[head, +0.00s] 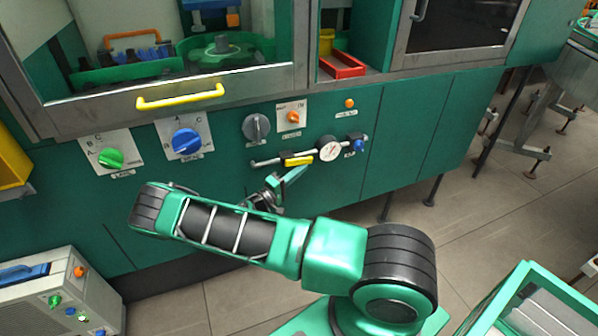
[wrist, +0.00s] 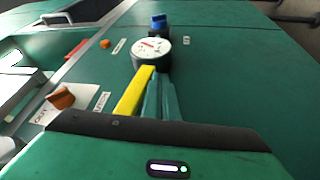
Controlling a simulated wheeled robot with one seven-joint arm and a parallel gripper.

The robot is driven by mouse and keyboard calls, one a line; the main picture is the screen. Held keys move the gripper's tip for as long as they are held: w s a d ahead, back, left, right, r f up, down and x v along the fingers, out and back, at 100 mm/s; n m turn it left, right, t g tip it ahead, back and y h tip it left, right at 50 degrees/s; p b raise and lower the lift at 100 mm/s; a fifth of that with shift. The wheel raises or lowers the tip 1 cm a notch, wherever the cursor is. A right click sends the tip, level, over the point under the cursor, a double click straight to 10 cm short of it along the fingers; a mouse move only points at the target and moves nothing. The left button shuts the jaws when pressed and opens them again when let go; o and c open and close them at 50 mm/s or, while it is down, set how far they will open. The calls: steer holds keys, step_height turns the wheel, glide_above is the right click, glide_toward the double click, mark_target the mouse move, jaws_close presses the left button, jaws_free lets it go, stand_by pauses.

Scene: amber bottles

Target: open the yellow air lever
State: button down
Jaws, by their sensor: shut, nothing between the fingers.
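The yellow air lever (head: 299,160) lies along the thin metal pipe on the green front panel, left of the round pressure gauge (head: 329,148). In the wrist view the yellow lever (wrist: 133,91) runs just left of my fingers, with the gauge (wrist: 151,52) beyond its far end. My gripper (head: 302,169) is shut and empty, its teal fingers close below the lever in the head view. The fingers also show in the wrist view (wrist: 161,78). I cannot tell whether they touch the lever.
A blue knob (head: 357,145) sits right of the gauge. A grey dial (head: 256,127) and an orange switch (head: 293,117) are above the pipe. Blue (head: 186,141) and green (head: 111,158) dials are further left. A yellow handle (head: 180,97) sticks out above. The panel right of the blue knob is clear.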

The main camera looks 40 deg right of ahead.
steer(key=shift+f, duration=0.1)
steer(key=s+a+f, duration=0.1)
steer(key=a+f, duration=0.6)
steer(key=a, duration=0.2)
steer(key=shift+s+a+f, duration=0.15)
steer(key=shift+a+f, duration=0.05)
steer(key=shift+a, duration=0.2)
steer(key=shift+r, duration=0.1)
stand_by(0.4)
